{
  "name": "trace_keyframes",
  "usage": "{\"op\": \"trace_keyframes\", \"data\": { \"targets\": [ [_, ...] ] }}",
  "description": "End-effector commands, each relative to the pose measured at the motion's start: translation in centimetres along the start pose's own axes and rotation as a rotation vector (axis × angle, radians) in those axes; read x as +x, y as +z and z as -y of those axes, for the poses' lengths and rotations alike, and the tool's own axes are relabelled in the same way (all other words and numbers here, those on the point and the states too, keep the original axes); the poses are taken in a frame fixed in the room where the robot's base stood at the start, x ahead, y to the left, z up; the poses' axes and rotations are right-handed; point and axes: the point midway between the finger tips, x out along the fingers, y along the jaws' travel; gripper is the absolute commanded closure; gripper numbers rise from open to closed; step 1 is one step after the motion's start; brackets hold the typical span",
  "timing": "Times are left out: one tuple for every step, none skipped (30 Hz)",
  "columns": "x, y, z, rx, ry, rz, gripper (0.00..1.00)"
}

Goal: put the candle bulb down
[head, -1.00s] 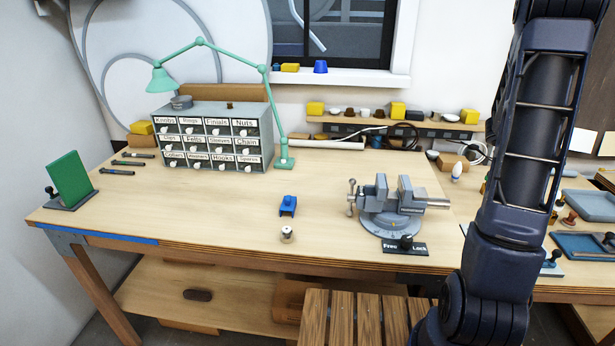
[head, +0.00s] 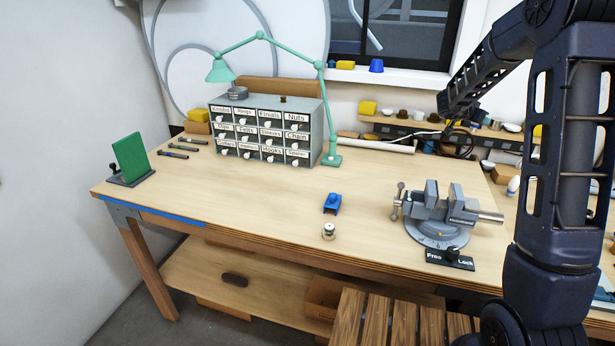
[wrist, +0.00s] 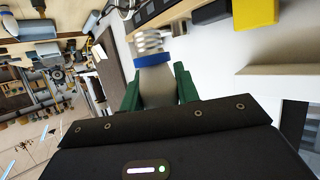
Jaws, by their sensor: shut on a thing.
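In the wrist view, my gripper (wrist: 158,92) has green fingers shut around the pale body of the candle bulb (wrist: 157,86). A blue band circles the bulb, and its ridged metal screw base points away from my palm. The rest of its glass is hidden between the fingers and behind the dark palm. The bulb is held off any surface. In the head view, my arm fills the right side, and I cannot make out the gripper or the held bulb there.
The workbench (head: 260,200) has clear wood at left and centre. On it stand a labelled drawer cabinet (head: 268,133), a green lamp (head: 331,160), a blue block (head: 332,203), a small round fitting (head: 328,231), a vise (head: 440,212) and a green upright plate (head: 130,157).

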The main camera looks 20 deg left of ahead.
Motion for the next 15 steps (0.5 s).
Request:
{"op": "trace_keyframes", "data": {
  "targets": [
    [-1.5,0.2,2.0,-0.011,-0.030,-0.001,0.91],
    [-2.4,0.4,3.0,-0.017,-0.046,-0.001,0.91],
    [-3.5,0.7,4.3,-0.025,-0.067,0.000,0.91],
    [-4.3,0.8,5.3,-0.031,-0.083,0.000,0.91],
    [-5.2,1.0,6.3,-0.037,-0.099,0.000,0.91],
    [-6.4,1.2,7.6,-0.046,-0.120,-0.001,0.91],
    [-7.3,1.3,8.5,-0.052,-0.135,-0.001,0.91],
    [-8.3,1.6,9.4,-0.058,-0.151,-0.001,0.91],
    [-9.5,1.8,10.6,-0.066,-0.172,-0.001,0.91],
    [-10.5,2.0,11.5,-0.073,-0.188,-0.001,0.91],
    [-11.5,2.2,12.3,-0.079,-0.203,-0.001,0.91],
    [-12.9,2.5,13.4,-0.087,-0.224,0.000,0.91],
    [-13.8,2.8,14.2,-0.092,-0.239,0.000,0.91],
    [-14.9,3.0,15.0,-0.098,-0.255,0.000,0.91],
    [-16.2,3.3,16.0,-0.107,-0.275,0.000,0.91]
  ]
}}
